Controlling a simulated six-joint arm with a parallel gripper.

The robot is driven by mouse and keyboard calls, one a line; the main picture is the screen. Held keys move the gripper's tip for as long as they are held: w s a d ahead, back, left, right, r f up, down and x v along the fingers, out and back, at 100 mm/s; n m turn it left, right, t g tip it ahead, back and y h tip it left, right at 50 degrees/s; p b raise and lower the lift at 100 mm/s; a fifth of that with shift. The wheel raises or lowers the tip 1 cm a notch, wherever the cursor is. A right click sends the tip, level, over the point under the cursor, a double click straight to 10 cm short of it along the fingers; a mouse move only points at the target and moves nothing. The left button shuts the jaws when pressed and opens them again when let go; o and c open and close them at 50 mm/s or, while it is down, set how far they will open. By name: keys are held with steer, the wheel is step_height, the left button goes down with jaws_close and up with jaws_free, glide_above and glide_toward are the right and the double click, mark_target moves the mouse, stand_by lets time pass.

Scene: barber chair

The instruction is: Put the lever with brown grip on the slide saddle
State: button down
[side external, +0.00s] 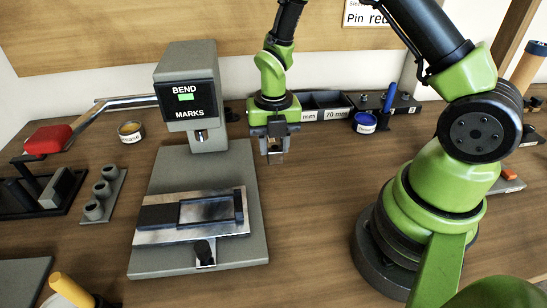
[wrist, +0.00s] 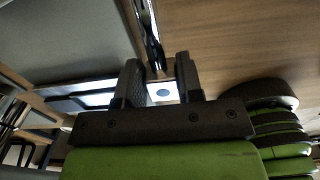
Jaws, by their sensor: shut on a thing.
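My gripper (side external: 272,150) hangs over the wooden bench just right of the grey bending press (side external: 187,75). It is shut on a small grey metal piece (side external: 275,157). In the wrist view my gripper (wrist: 158,75) has a bright metal piece with a dark round spot (wrist: 162,94) between its fingers. I cannot tell whether this is part of a lever. No brown grip is clear in it. A metal plate with a dark recess (side external: 237,228) lies on the press base; I cannot tell which part is the slide saddle.
A red-gripped bar (side external: 48,140) lies at the left, near a block with several cups (side external: 104,193). An orange handle (side external: 70,290) is at bottom left. A blue tin (side external: 364,122) and grey bins (side external: 325,103) stand behind. Bench between the press and my base is clear.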

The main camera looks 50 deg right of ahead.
step_height(320, 180, up, 4)
steer(key=shift+f, duration=0.25)
steer(key=shift+w+r, duration=0.15)
steer(key=shift+r, duration=0.1)
steer(key=w+r+m, duration=0.3)
steer(key=r, duration=0.6)
steer(key=w+r+m, duration=0.2)
steer(key=w+r, duration=0.1)
steer(key=r, duration=0.5)
steer(key=m, duration=1.3)
glide_above(164, 213)
step_height(164, 213, down, 5)
step_height(164, 213, down, 18)
steer(key=shift+r, duration=0.1)
